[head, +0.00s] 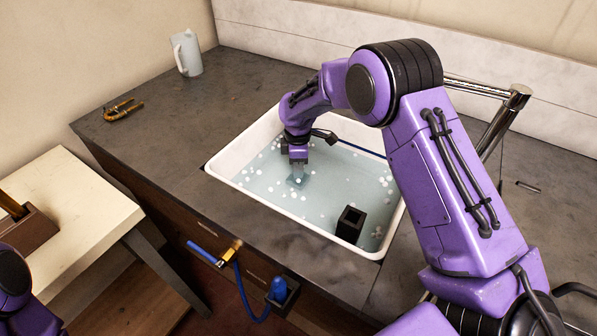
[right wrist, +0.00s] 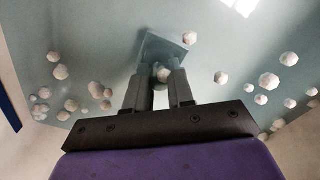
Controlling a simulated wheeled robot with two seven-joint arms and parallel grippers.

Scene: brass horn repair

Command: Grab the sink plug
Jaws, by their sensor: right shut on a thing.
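My right gripper (head: 297,158) reaches down into the white sink (head: 225,175), its fingertips at or below the surface of the cloudy water. In the right wrist view its two fingers (right wrist: 161,75) are close together with a narrow gap. A blue-grey, square-looking piece (right wrist: 157,47), which I take to be the sink plug, is at the fingertips. It also shows dimly under the water in the head view (head: 296,181). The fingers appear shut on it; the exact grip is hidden. My left gripper is out of view.
White foam bits float on the water. A black open box (head: 350,224) stands in the sink's near right corner. A chrome tap (head: 512,100) is behind. A grey jug (head: 187,53) and brass piece (head: 122,110) sit on the counter. A blue hose (head: 243,295) hangs in front.

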